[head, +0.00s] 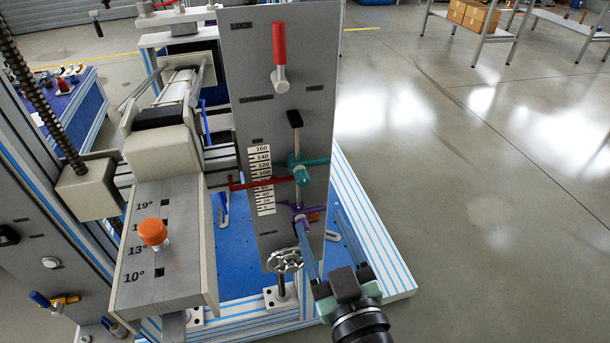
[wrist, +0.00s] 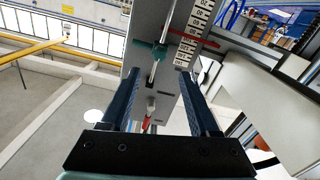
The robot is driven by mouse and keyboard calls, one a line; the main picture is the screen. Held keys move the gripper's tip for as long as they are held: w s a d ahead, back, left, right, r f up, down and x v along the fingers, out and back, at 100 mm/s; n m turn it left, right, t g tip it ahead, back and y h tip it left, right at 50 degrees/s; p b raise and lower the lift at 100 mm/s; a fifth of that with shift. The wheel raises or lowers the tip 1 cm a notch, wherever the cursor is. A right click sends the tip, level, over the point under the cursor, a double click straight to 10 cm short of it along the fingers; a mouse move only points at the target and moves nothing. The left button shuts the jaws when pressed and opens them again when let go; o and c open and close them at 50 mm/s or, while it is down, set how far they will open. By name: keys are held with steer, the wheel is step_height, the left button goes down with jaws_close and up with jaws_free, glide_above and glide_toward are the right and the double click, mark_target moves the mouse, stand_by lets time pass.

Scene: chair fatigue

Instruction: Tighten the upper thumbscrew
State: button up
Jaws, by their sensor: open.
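The upper thumbscrew is teal (head: 301,173), on a vertical rod in front of a grey panel; a red pointer (head: 245,183) at its left reaches a printed scale. The teal piece also shows near the top of the wrist view (wrist: 153,48). A purple thumbscrew (head: 302,212) sits lower on the rod. My gripper (head: 322,222) is open, with its blue fingers pointing up toward the panel, below and in front of the teal thumbscrew. In the wrist view, my gripper (wrist: 162,72) has nothing between its fingers; the teal piece shows beyond the fingertips.
A red-handled lever (head: 279,50) is at the top of the panel. A chrome knob (head: 286,261) is below it. An orange knob (head: 153,232) stands on the angle-marked block (head: 175,270) at left. Open floor (head: 480,200) lies at right.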

mark_target(305, 184)
steer(key=p+x, duration=0.1)
steer(key=x, duration=0.9)
steer(key=shift+w+a+p, duration=0.1)
steer(key=shift+w+p, duration=0.1)
steer(key=shift+p, duration=0.2)
jaws_close()
